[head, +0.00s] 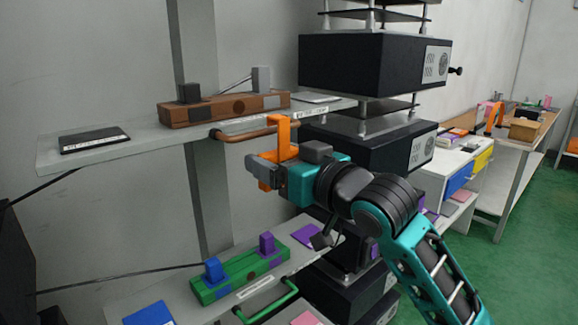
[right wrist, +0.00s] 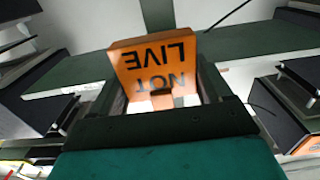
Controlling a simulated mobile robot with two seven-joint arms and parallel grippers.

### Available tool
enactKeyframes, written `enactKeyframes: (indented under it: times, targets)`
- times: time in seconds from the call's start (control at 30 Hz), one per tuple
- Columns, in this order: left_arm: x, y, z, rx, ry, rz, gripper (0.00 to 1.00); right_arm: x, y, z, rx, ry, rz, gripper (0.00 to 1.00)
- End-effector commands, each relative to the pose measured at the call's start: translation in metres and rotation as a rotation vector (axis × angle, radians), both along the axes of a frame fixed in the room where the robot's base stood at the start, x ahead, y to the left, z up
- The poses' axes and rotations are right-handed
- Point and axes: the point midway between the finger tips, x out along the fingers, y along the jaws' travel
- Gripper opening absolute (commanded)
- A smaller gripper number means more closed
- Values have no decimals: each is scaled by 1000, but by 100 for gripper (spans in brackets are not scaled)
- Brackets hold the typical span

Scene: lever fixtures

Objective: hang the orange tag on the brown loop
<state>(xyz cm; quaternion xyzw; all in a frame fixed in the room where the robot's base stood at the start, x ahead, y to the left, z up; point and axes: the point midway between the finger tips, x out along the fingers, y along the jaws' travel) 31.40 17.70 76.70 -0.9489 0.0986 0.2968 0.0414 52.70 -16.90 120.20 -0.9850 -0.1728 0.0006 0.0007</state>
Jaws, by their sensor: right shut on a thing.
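The orange tag (head: 283,132) has a hook-shaped upper part; its plate reads "NOT LIVE" upside down in the right wrist view (right wrist: 152,62). My right gripper (head: 266,171) is shut on the tag's lower part, below the upper shelf's front edge. The brown loop (head: 236,135) is a bar handle on the front of that shelf. The tag's upper part overlaps the loop's right end in the head view. I cannot tell whether the hook is around the bar or only in front of it. My left gripper is not in view.
The upper shelf (head: 95,160) carries a brown lever fixture (head: 222,109) and a black plate (head: 93,140). Below are a green fixture (head: 240,273) and a green loop (head: 275,307). Black stacked units (head: 345,62) stand close on the right. Left of the tag is free room.

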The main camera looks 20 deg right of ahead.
Motion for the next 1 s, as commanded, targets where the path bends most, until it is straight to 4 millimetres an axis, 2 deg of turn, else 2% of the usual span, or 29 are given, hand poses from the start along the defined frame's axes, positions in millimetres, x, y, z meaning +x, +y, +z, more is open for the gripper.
enactKeyframes:
  times: [0.37,0.6,0.97,1.0]
  targets:
    - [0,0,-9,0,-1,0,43,27,10,-1,-1,-3,-1,49]
    - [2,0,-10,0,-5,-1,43,26,10,-12,-2,-2,0,49]
    - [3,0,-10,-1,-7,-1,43,26,10,-14,-2,-2,0,49]
    - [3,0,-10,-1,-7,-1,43,26,10,-14,-2,-2,0,81]
